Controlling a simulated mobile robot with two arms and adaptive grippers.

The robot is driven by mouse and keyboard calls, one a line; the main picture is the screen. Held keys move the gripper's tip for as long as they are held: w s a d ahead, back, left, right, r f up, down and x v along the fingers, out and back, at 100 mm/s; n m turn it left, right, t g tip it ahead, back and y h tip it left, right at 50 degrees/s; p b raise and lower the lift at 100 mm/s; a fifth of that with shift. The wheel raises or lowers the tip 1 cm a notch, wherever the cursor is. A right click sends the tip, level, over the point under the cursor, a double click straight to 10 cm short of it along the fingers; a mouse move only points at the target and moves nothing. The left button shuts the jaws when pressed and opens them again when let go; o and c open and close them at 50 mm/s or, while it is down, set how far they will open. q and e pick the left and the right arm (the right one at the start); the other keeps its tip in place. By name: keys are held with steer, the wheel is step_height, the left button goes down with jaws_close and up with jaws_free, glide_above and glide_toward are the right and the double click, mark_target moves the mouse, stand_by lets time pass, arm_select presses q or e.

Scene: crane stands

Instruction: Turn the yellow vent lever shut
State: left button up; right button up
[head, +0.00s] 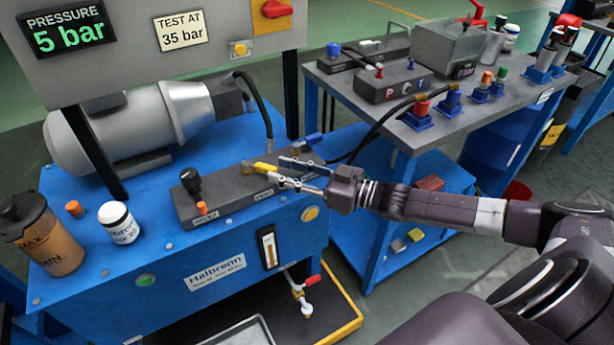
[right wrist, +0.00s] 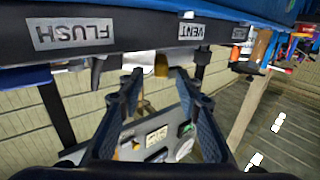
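The yellow vent lever (head: 264,167) sits on the grey valve block (head: 225,203) on top of the blue power unit. It lies low and points toward my right gripper (head: 297,175). In the right wrist view the lever (right wrist: 161,65) shows as a small yellow piece beyond and between the fingertips, below the upside-down VENT label (right wrist: 192,31). My right gripper (right wrist: 158,80) is open, with a clear gap between its fingers. Its fingertips are close to the lever's end; whether they touch it I cannot tell. My left gripper is in neither view.
A black-knobbed lever (head: 191,181) and an orange cap (head: 202,208) are left on the block. A blue handle (head: 308,140) is behind the gripper. A white bottle (head: 118,222) and a brown jug (head: 45,235) stand left. The display (head: 68,32) reads 5 bar.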

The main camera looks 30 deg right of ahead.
steer(key=v, duration=0.6)
steer(key=shift+s+d, duration=0.1)
steer(key=shift+c, duration=0.7)
